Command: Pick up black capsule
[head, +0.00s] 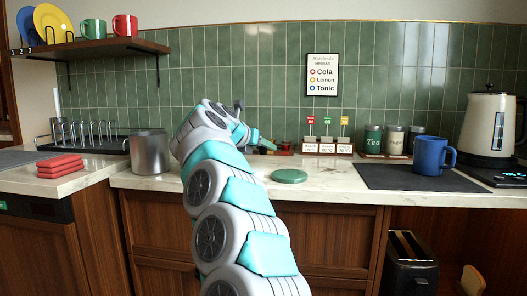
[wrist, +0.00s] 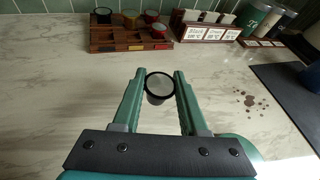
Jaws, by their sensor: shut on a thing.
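In the wrist view my gripper (wrist: 162,76) is shut on a capsule (wrist: 159,85) with a black rim and a pale grey top. The capsule sits upright between the two green fingertips. It appears to be above the marble counter, but its exact height is hard to tell. In the head view my arm hides most of the gripper, and the held capsule cannot be made out. A wooden capsule rack (wrist: 133,42) stands ahead, with several capsules in its back row, including a dark one (wrist: 103,15) at the left, and a red one (wrist: 159,30) nearer the front.
A card stand (wrist: 208,33) is right of the rack. Brown bits (wrist: 250,102) lie on the counter before a dark mat (wrist: 292,88). In the head view are a green disc (head: 289,176), a metal pot (head: 149,152), a blue mug (head: 432,153) and a kettle (head: 487,124).

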